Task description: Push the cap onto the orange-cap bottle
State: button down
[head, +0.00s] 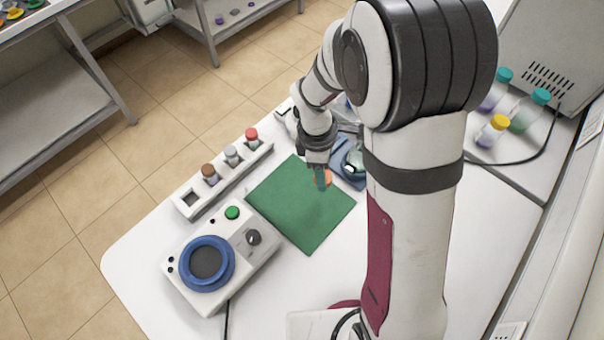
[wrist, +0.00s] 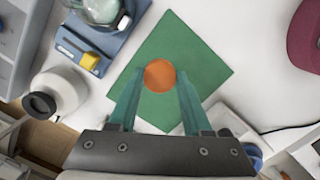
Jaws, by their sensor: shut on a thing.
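The orange cap (wrist: 159,75) shows from above in the wrist view as a round disc over the green mat. My gripper (wrist: 161,78) has its two teal fingers on either side of it, shut on the cap. In the head view the fingers of my gripper (head: 322,182) point down over the green mat (head: 290,215), with a bit of the orange cap (head: 327,174) beside them. The bottle body is not visible, so I cannot tell how the cap sits on it.
A white rack (head: 222,188) holds brown-, grey- and red-capped bottles, with one empty slot. A mixer with a blue ring (head: 207,263) stands in front. A blue device with a flask (wrist: 85,40) stands close beside the mat. Capped bottles stand at the right. The mat's front part is clear.

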jog(key=s+d+r, duration=0.1)
jog(key=d+r, duration=0.3)
jog(key=d, duration=0.2)
jog(key=w+d+r, duration=0.4)
jog(key=w+r, duration=0.2)
jog(key=w, duration=0.2)
jog(key=shift+a+f, duration=0.15)
jog(key=shift+f, duration=2.9)
jog(key=shift+f, duration=0.15)
grip_release()
notch_tip(320, 180, up, 7)
